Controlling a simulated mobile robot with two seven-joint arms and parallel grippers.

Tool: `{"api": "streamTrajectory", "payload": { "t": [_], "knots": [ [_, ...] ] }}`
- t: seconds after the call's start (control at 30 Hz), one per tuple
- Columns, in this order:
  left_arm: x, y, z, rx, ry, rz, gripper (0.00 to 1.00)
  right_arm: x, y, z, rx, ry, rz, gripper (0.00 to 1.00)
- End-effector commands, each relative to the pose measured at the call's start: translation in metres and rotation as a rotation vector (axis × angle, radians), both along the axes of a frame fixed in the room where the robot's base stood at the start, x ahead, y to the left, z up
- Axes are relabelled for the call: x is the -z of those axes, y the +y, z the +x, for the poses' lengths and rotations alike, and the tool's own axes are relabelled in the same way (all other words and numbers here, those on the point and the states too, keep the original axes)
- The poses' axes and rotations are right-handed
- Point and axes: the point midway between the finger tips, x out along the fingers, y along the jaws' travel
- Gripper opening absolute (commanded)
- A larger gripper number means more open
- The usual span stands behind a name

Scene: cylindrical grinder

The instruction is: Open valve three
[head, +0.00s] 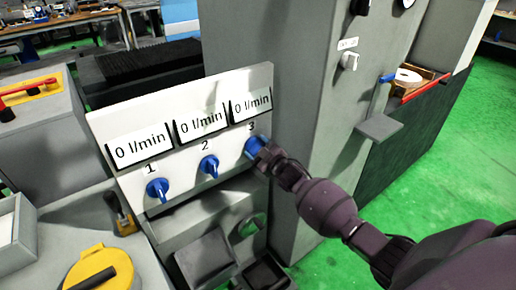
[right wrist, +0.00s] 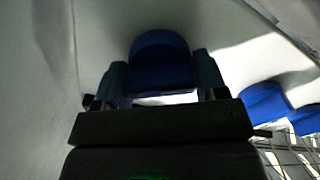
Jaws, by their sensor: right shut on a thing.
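The white panel (head: 183,183) carries three blue valve knobs numbered 1, 2 and 3, each below a display reading 0 l/min. Valve three (head: 253,146) is the knob at the right end. My right gripper (head: 266,156) is at this knob and partly covers it. In the right wrist view the blue knob (right wrist: 160,62) sits between the two fingers of my right gripper (right wrist: 162,88), which is shut on it. Valve one (head: 158,190) and valve two (head: 209,166) stand free to the left. My left gripper is not in view.
A tall grey machine column (head: 300,110) stands right behind the panel. A small grey shelf (head: 380,126) juts out from the machine at the right. A yellow round part (head: 90,268) lies at the lower left. Green floor is free at the right.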

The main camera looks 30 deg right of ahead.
Motion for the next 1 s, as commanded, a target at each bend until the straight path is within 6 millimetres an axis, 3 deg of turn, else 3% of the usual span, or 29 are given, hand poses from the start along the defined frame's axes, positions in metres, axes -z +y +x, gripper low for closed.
{"api": "streamTrajectory", "payload": {
  "t": [0.6, 1.0],
  "knots": [
    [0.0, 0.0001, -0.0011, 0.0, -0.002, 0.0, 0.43, 0.0008, 0.0002, 0.0, 0.0, -0.077, -0.551, 0.42],
    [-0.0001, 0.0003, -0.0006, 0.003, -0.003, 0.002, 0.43, 0.0006, 0.0, 0.0, 0.0, -0.105, -0.752, 0.42]
  ]
}}
